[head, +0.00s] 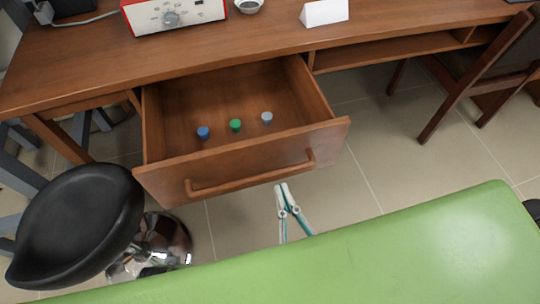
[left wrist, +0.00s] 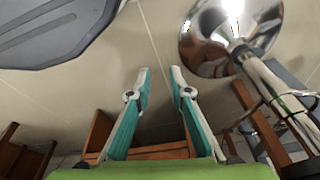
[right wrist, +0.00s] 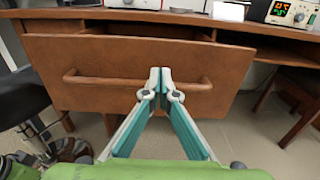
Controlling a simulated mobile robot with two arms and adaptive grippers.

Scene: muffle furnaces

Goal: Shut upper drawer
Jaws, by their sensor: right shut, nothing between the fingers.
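The wooden drawer (head: 230,165) under the desk is pulled well out. Its front carries a long wooden bar handle (head: 250,178). Inside stand a blue cap-like piece (head: 203,132), a green one (head: 236,125) and a pale grey one (head: 267,117). My right gripper (head: 282,186) is just in front of the drawer front, near the handle's right part. In the right wrist view my right gripper (right wrist: 161,72) is shut and empty before the drawer front (right wrist: 120,55); contact cannot be told. My left gripper (left wrist: 158,70) is open and empty, seen only in its wrist view.
A black stool (head: 75,225) with a chrome base stands left of the drawer. The desk top (head: 270,45) holds a red-and-white device (head: 175,14), a small bowl (head: 249,6) and a white card (head: 325,12). A wooden chair (head: 480,80) stands at the right. Tiled floor lies between.

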